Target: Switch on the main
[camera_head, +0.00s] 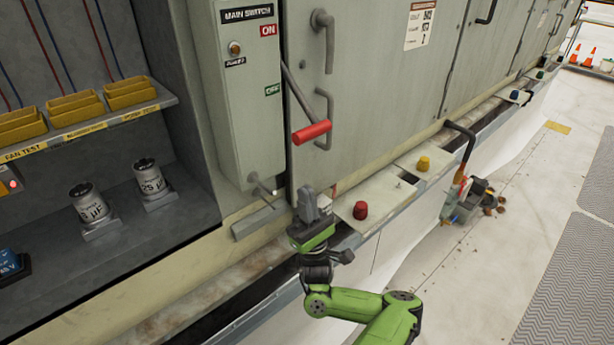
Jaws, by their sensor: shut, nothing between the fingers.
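The main switch is a tall grey-green box (240,130) labelled MAIN SWITCH, with a red ON label (268,30) near its top and a green OFF label (273,90) lower down. Its metal lever (294,90) slants down to the right and ends in a red grip (312,132). The grip sits lower than the OFF label. My gripper (311,195) is shut and empty, below the red grip in the picture and apart from it. Its fingertips are small and hard to make out.
Grey cabinet doors with handles (329,40) stand right of the switch. A ledge below carries a red knob (360,210) and a yellow knob (423,163). A shelf with yellow bins (72,105) and capacitors (90,205) is at left. Open floor lies at right.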

